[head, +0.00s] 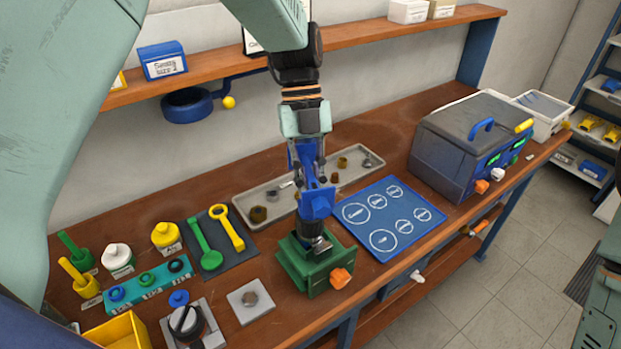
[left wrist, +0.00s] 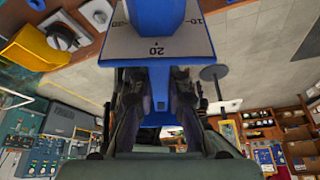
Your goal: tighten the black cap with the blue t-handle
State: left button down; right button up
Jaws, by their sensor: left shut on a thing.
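The blue t-handle (head: 317,202) stands upright in the head view over the green vise (head: 318,268). My left gripper (head: 308,165) points down and is shut on the t-handle's upper part. In the left wrist view the blue handle (left wrist: 158,85) runs between the two dark fingers, with a wider blue block and a grey scale plate (left wrist: 150,48) marked 20 beyond them. A dark metallic part (head: 319,243) shows under the t-handle in the vise. My right gripper is out of view.
A grey tray (head: 236,205) with small fittings lies behind the vise. A blue mat (head: 408,243) with white circles lies to its right. A grey-blue box (head: 445,165) stands further right. Wrenches, bottles and a dark-knobbed fixture (head: 186,320) are at the left.

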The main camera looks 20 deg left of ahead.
pick_arm(q)
jog(key=shift+r+m+p, duration=0.1)
jog(key=shift+m+p, duration=0.25)
jog(key=shift+m, duration=0.05)
jog(key=shift+m+y+p, duration=0.3)
jog(key=shift+m+p, duration=0.05)
jog(key=shift+m, duration=0.05)
dwell(0.4)
jog(key=shift+n+p, duration=0.3)
jog(key=shift+p, duration=0.1)
dwell(0.3)
jog(key=shift+r+p, duration=1.45)
jog(key=shift+p, duration=0.2)
jog(key=shift+r+p, duration=0.75)
jog(key=shift+r, duration=1.75)
jog(key=shift+f, duration=0.1)
